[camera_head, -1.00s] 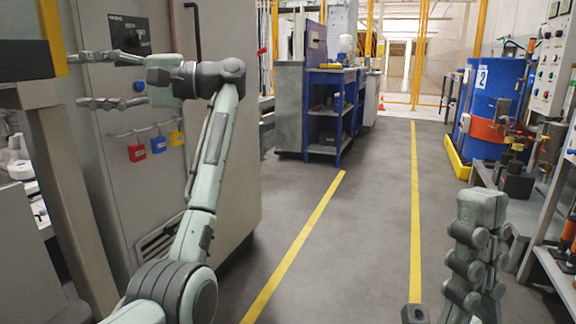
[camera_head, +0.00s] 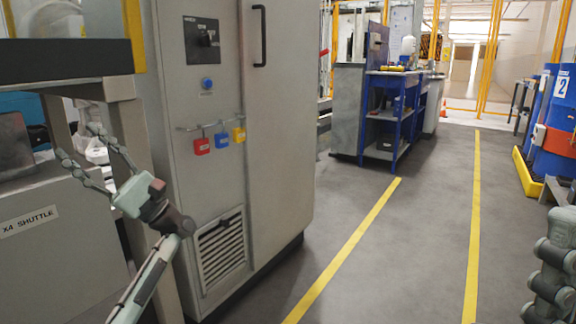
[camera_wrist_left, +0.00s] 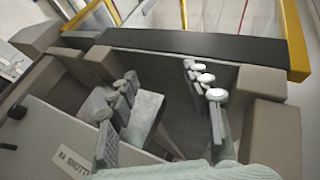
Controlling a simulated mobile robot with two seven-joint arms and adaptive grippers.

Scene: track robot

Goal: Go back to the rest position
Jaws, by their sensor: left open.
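My left gripper (camera_head: 76,148) is at the left of the head view, low in front of the grey machine frame and left of the electrical cabinet. Its two fingers are spread apart with nothing between them. In the left wrist view the open fingers (camera_wrist_left: 165,95) reach toward the grey machine structure.
The grey cabinet (camera_head: 281,130) stands beside my left arm, with a black switch, a blue knob and red, blue and yellow padlocks (camera_head: 222,139). A box marked X4 SHUTTLE (camera_head: 50,245) is at the left. A blue workbench (camera_head: 390,115) stands behind. The floor (camera_head: 415,230) is clear.

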